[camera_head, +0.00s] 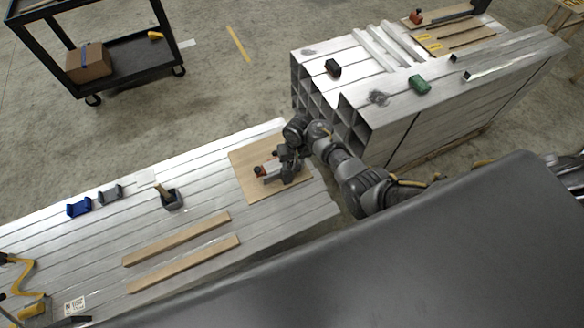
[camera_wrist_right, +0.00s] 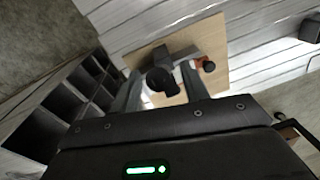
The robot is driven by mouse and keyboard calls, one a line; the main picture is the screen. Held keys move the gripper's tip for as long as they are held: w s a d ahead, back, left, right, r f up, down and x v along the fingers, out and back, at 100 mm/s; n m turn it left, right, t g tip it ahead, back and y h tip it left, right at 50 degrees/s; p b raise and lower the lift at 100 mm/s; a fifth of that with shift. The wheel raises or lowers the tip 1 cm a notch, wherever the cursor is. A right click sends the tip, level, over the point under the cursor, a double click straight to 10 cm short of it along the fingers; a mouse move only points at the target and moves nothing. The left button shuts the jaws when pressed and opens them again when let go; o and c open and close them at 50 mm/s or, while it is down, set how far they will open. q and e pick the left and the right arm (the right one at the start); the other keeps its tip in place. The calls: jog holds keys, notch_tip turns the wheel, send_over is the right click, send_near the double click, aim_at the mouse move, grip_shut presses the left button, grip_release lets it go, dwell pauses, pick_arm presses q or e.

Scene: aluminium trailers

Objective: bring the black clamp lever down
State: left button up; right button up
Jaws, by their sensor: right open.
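The clamp (camera_head: 267,170), with orange-red and metal parts, sits on a square wooden board (camera_head: 240,160) at the right end of the near aluminium surface. My right gripper (camera_head: 284,160) reaches down over the clamp's right side and partly hides it. In the right wrist view, the open fingers of my right gripper (camera_wrist_right: 160,74) stand either side of the black clamp lever (camera_wrist_right: 160,82). The lever rises towards the camera, above the board (camera_wrist_right: 205,42). I cannot tell whether a finger touches it.
Two wooden strips (camera_head: 180,240), a blue block (camera_head: 79,206), a grey block (camera_head: 110,193) and a dark holder (camera_head: 171,200) lie left of the board. A stack of aluminium tubes (camera_head: 400,110) stands close behind my right arm. A black cart (camera_head: 125,55) stands farther back.

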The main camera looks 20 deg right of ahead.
jog(key=shift+a+f, duration=0.1)
jog(key=shift+f, duration=1.35)
jog(key=shift+c, duration=0.2)
grip_shut()
